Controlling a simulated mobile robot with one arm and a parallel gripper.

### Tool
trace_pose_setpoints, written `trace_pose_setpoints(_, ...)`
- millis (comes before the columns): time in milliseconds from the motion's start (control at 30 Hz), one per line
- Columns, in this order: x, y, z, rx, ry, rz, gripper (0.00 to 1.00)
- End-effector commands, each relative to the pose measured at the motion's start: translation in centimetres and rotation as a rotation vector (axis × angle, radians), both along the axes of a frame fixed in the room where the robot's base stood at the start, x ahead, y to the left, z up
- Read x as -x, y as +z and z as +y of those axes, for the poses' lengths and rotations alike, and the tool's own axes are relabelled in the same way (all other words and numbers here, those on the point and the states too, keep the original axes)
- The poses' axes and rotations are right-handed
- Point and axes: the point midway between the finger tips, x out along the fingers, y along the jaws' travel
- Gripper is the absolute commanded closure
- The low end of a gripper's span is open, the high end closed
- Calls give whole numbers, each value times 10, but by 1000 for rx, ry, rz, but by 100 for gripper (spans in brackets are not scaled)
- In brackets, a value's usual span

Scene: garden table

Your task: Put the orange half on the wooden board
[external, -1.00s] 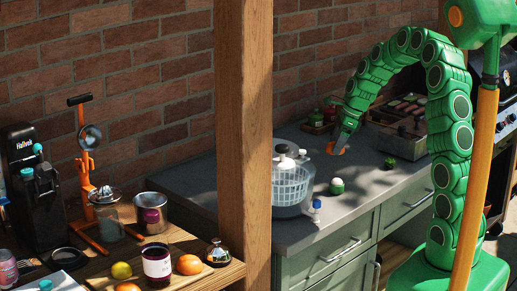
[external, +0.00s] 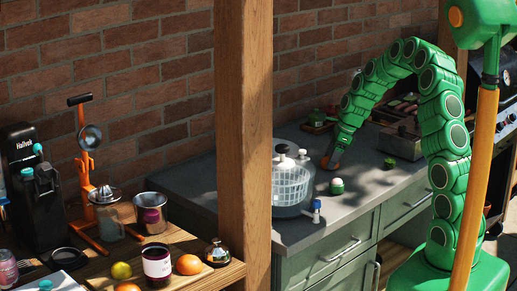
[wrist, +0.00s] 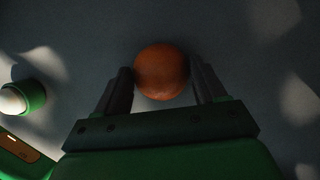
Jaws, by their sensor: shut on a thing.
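The orange half (wrist: 162,72) is a round, dark orange thing between my two fingers in the wrist view. My gripper (wrist: 164,88) is shut on it, with a finger on either side. In the external view my gripper (external: 329,165) is low over the grey counter, just right of the white salad spinner. Whether the orange half touches the counter I cannot tell. A wooden surface (external: 190,240) lies at the lower left, with fruit and a jar on it.
The salad spinner (external: 290,185) stands close to my gripper. A green-and-white item (external: 337,186) and a small blue-capped bottle (external: 316,211) are nearby. A wooden post (external: 245,150) stands between the counter and the left table, which holds a juicer (external: 83,165) and jars.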

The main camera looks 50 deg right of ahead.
Motion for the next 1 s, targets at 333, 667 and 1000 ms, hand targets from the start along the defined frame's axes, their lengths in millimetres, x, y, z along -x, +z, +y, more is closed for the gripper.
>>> trace_pose_setpoints(333, 0, -3, 0, 0, 0, 0, 11)
trace_pose_setpoints(667, 0, -2, 0, 0, 0, 0, 4)
trace_pose_setpoints(1000, 9, 33, -11, 2, -2, -3, 4)
